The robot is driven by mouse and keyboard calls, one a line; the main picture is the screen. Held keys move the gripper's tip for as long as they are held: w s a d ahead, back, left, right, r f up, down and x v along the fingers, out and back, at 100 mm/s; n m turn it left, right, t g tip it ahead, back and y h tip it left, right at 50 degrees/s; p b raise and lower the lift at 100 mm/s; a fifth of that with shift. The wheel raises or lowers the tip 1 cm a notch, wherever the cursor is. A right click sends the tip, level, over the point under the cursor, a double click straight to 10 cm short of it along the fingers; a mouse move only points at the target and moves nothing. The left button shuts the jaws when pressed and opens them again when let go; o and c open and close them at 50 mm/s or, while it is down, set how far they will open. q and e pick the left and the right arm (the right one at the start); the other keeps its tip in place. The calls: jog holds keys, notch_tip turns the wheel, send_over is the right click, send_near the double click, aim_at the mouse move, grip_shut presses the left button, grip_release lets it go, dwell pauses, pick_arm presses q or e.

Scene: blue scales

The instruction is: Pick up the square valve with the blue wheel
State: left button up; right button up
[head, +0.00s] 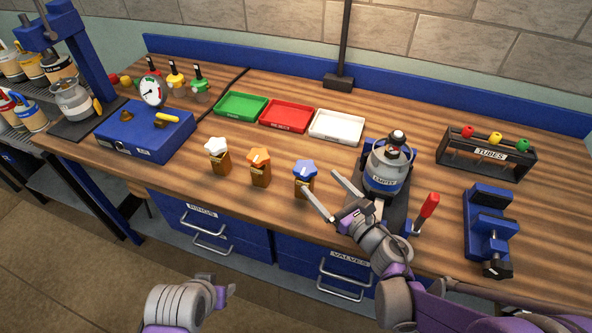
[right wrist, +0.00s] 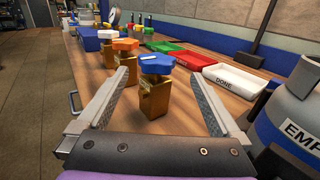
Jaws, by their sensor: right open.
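The square valve with the blue wheel (head: 304,178) stands upright on the wooden bench, at the right end of a row of valves. It has a brass, block-like body and also shows in the right wrist view (right wrist: 155,88). My right gripper (head: 322,198) is open, its fingers pointing at this valve. In the right wrist view the valve shows between the two open fingers (right wrist: 162,98), with no contact visible. My left gripper (head: 222,290) is low in front of the bench, and its fingers show too little to tell their state.
Valves with orange (head: 259,166) and white (head: 217,154) wheels stand left of the blue one. Green (head: 240,105), red (head: 287,115) and white (head: 337,126) trays lie behind. A canister (head: 386,176) marked EMPTY stands close right of my right gripper.

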aim_at(312, 176)
jog(key=x, duration=0.4)
jog(key=shift+a, duration=0.35)
jog(key=x, duration=0.2)
jog(key=p+x, duration=0.1)
jog(key=x, duration=0.3)
jog(key=shift+d+f, duration=0.1)
jog(key=shift+f, duration=0.15)
jog(key=shift+s, duration=0.1)
jog(key=shift+c, duration=1)
grip_shut()
